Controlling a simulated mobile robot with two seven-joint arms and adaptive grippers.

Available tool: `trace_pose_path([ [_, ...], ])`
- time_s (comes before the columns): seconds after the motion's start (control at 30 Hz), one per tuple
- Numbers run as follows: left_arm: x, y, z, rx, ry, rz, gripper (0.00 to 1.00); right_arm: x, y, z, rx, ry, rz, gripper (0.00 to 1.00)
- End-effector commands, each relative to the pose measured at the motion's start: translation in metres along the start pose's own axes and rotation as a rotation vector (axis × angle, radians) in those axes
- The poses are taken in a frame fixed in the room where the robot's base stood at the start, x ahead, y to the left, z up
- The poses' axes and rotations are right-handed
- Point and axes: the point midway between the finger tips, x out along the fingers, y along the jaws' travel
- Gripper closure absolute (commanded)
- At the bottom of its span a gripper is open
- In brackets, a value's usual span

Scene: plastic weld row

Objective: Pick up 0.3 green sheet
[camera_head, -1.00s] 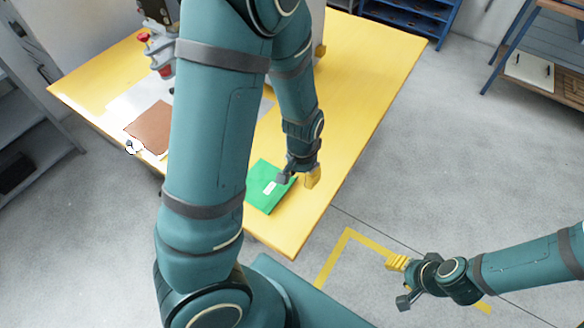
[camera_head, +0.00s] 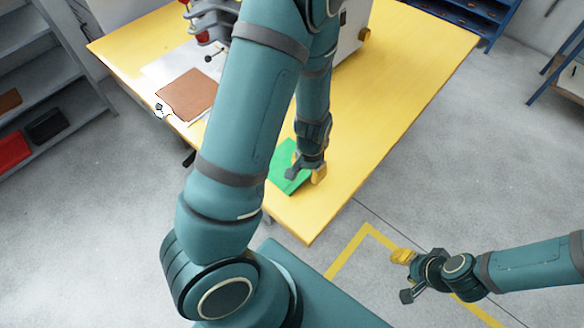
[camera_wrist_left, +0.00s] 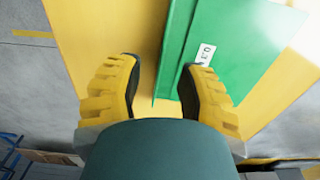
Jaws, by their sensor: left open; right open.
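The green sheet (camera_head: 285,165) lies flat on the yellow table near its front corner, partly hidden by my left arm in the head view. In the left wrist view the green sheet (camera_wrist_left: 240,45) carries a white label (camera_wrist_left: 205,54) whose text is partly visible and reads "0.3". My left gripper (camera_head: 306,173) is open at the sheet's edge; in the left wrist view its yellow-padded fingers (camera_wrist_left: 158,75) are spread, the right one over the sheet and the left one over bare table. My right gripper (camera_head: 405,277) is open and empty above the floor, off the table.
The yellow table (camera_head: 390,90) has clear room to the right of the sheet. A brown sheet (camera_head: 187,95) lies at its left beside a machine (camera_head: 210,20). Shelves (camera_head: 30,90) stand at the left and a blue rack (camera_head: 470,15) at the back.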

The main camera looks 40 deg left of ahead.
Motion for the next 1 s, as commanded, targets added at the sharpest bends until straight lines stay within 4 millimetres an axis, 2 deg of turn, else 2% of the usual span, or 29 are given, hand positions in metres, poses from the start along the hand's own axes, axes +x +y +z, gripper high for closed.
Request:
trace_pose_path([
  [0.03, 0.012, -0.001, 0.001, -0.002, -0.003, 0.0, 0.62, 0.006, 0.002, 0.0, 0.0, 0.002, 0.0, 0.53],
  [0.2, 0.032, -0.001, 0.0, 0.0, -0.002, 0.0, 0.62, 0.013, 0.005, -0.001, -0.001, 0.006, 0.0, 0.53],
  [0.47, 0.032, -0.001, 0.0, 0.001, 0.0, 0.0, 0.63, 0.012, 0.004, -0.002, -0.001, 0.007, 0.0, 0.53],
  [0.5, 0.032, -0.001, 0.0, 0.0, 0.0, 0.0, 0.77, 0.012, 0.004, -0.002, -0.001, 0.007, 0.0, 0.53],
  [0.57, 0.032, -0.001, 0.0, 0.0, 0.0, 0.0, 0.98, 0.012, 0.004, -0.002, -0.001, 0.007, 0.0, 0.53],
  [1.0, 0.031, -0.001, 0.0, 0.0, 0.0, 0.0, 1.0, 0.012, 0.004, -0.002, -0.001, 0.006, 0.0, 0.53],
])
